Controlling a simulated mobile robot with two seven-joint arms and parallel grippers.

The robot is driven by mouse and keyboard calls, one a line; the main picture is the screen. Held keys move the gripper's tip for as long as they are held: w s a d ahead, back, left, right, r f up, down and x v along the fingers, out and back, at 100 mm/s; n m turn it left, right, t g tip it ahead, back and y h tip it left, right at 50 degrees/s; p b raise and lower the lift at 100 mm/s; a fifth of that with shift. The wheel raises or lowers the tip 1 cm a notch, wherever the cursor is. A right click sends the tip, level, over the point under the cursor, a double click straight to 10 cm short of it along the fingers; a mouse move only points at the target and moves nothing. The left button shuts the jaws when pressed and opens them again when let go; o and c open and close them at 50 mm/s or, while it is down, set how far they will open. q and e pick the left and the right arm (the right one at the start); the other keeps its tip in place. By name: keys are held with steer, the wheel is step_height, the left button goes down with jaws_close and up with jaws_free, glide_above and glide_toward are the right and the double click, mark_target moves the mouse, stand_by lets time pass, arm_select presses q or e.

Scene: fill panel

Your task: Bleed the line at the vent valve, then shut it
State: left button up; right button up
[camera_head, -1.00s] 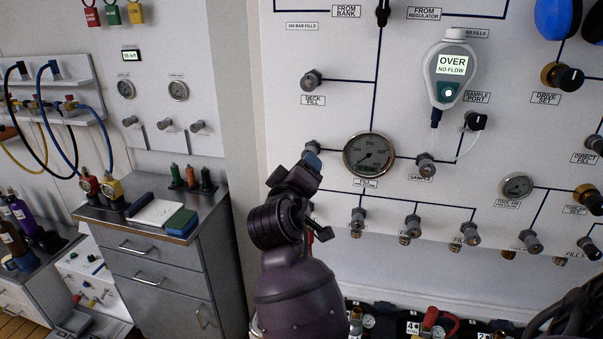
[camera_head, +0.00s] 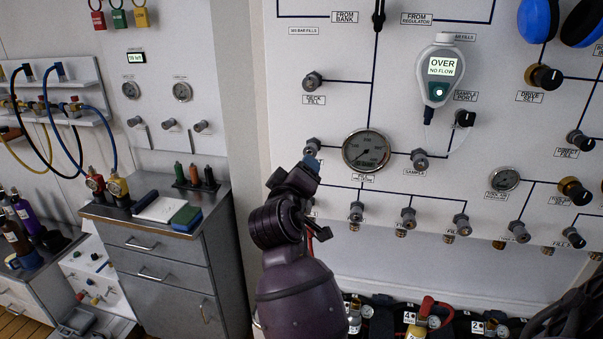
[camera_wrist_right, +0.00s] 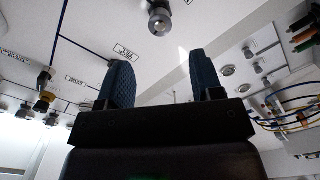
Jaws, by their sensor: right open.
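A grey valve knob (camera_head: 312,146) sits on the white panel left of the round fill pressure gauge (camera_head: 367,151). Its label is hidden, so I cannot read whether it is the vent valve. My right gripper (camera_head: 312,165) is just below and in front of this knob in the head view. In the right wrist view my right gripper (camera_wrist_right: 165,82) is open and empty, its two blue pads apart. The knob (camera_wrist_right: 159,20) lies beyond the fingertips, apart from them. A handheld meter (camera_head: 438,72) on the panel reads "OVER NO FLOW". My left gripper is not in view.
The deck fill knob (camera_head: 313,80) is above, and the sample knob (camera_head: 419,158) is right of the gauge. Several fill knobs (camera_head: 408,217) line the panel below. A grey drawer cabinet (camera_head: 160,265) stands at the left. Cylinders (camera_head: 418,320) stand along the bottom.

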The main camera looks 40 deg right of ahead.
steer(key=w+a+r+n+t+p, duration=0.1)
steer(key=w+a+r+n+t, duration=0.15)
steer(key=r, duration=0.35)
steer(key=w+a+r+n+t, duration=0.1)
steer(key=a+r+n+t, duration=0.1)
steer(key=r+n+t, duration=0.3)
steer(key=n+g+p, duration=0.1)
steer(key=n+g, duration=0.7)
steer(key=n, duration=0.8)
glide_toward(310, 153)
steer(key=shift+h, duration=0.3)
steer(key=p+x, duration=0.1)
steer(key=x, duration=0.7)
steer(key=shift+w+f, duration=0.15)
steer(key=shift+w, duration=0.05)
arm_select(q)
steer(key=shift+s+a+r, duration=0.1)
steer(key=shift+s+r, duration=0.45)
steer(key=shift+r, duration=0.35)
arm_select(e)
steer(key=shift+x, duration=0.95)
